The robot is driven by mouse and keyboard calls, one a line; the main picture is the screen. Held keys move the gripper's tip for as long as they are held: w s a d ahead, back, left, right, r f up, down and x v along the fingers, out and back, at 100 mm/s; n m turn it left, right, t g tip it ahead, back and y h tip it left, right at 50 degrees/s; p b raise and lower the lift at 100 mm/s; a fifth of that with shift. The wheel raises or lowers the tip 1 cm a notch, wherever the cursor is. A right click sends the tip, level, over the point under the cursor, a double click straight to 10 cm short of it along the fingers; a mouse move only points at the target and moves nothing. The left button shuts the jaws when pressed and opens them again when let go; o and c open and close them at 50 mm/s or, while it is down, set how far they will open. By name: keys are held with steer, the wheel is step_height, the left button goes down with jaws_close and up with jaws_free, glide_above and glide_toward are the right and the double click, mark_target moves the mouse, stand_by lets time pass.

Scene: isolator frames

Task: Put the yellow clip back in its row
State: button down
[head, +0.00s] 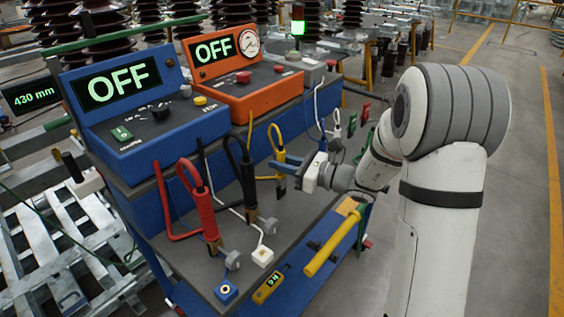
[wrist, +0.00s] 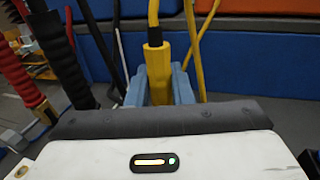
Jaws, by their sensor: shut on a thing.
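The yellow clip (head: 277,155) is near the back of the grey bench top, with its yellow cable looping from its top. My gripper (head: 287,167) reaches in from the right, its blue fingers shut around the clip. In the wrist view the yellow clip (wrist: 157,68) is upright between the two fingers (wrist: 160,90); its lower end is hidden. The black clip (head: 249,185) and the red clip (head: 209,220) stand to the left of it, roughly in a line. I cannot tell whether the yellow clip touches the bench.
A blue unit (head: 150,135) and an orange unit (head: 250,95), both reading OFF, stand behind on the raised shelf. A yellow tube (head: 333,243) lies along the bench front. A white block (head: 262,256) and a blue socket block (head: 226,291) sit at the near end. Loose cables hang close by.

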steer(key=shift+f+b, duration=0.55)
steer(key=shift+f, duration=0.25)
steer(key=c, duration=1.2)
jaws_free()
steer(key=v, duration=0.7)
steer(key=shift+d, duration=0.4)
steer(key=shift+s, duration=0.1)
